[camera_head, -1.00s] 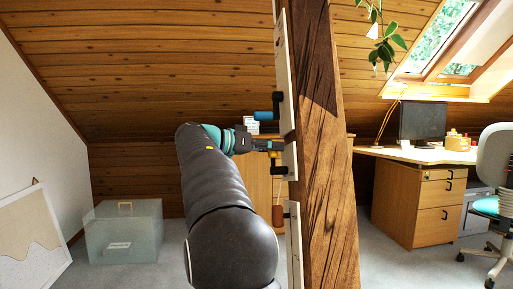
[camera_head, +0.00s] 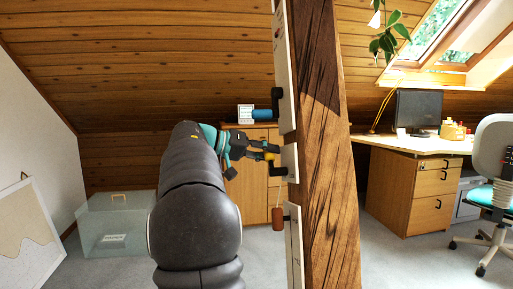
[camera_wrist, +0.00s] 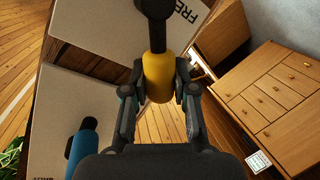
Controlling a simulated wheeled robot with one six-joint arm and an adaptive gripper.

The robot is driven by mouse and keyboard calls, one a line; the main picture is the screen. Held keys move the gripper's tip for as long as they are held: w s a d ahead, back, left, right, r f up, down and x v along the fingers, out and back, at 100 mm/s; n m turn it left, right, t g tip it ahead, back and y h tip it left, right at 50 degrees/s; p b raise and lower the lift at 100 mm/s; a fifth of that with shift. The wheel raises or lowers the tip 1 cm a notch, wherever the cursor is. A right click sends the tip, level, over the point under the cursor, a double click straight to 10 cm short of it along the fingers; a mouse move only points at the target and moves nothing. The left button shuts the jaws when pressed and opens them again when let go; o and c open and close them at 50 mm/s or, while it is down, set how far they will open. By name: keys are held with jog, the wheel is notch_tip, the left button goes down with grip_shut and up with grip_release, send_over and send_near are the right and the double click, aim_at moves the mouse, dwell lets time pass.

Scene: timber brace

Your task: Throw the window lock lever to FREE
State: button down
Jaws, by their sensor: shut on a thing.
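The lock lever has a yellow grip (camera_wrist: 157,78) on a dark stem, which runs up to a round dark pivot at the top of the wrist view. My gripper (camera_wrist: 160,88) is shut on the yellow grip, one finger on each side. The lever's pale plate (camera_wrist: 225,25) carries partly cut-off lettering reading "FRE" at upper right. In the head view my gripper (camera_head: 256,152) is at the left side of the timber post, with the yellow grip (camera_head: 269,156) at its tips. The plate (camera_head: 290,162) is seen nearly edge-on, so the lever's exact angle is hard to tell there.
A blue handle (camera_head: 262,115) sticks out above the lever, and a red-brown handle (camera_head: 278,218) hangs below. The timber post (camera_head: 325,150) stands close on the right. A wooden cabinet (camera_head: 250,180) and a clear box (camera_head: 117,225) stand behind; the desk (camera_head: 405,190) is beyond the post.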

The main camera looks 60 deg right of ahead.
dwell(0.4)
jog(key=c, duration=0.9)
grip_release()
jog(key=shift+d, duration=0.1)
jog(key=v, duration=1.2)
